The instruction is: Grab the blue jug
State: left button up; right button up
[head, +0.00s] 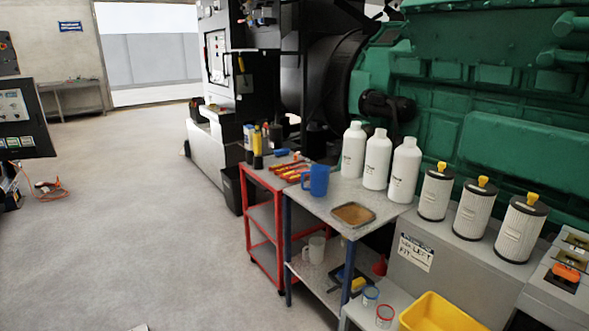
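The blue jug (318,181) stands upright on the grey-topped table (330,205) with blue legs, near its left corner. Its handle seems to be on the left side, towards the red cart. Nothing covers the jug. Neither of my grippers shows in the head view.
A shallow brownish tray (353,214) and several white bottles (377,160) share the tabletop. A red cart (262,180) with tools adjoins on the left. A white jug (314,250) is on the lower shelf. A yellow bin (440,314) stands front right. The floor (150,220) to the left is clear.

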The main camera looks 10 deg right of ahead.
aim_at(319, 174)
jog(key=z, duration=0.45)
jog(key=i, duration=2.2)
jog(key=z, duration=0.7)
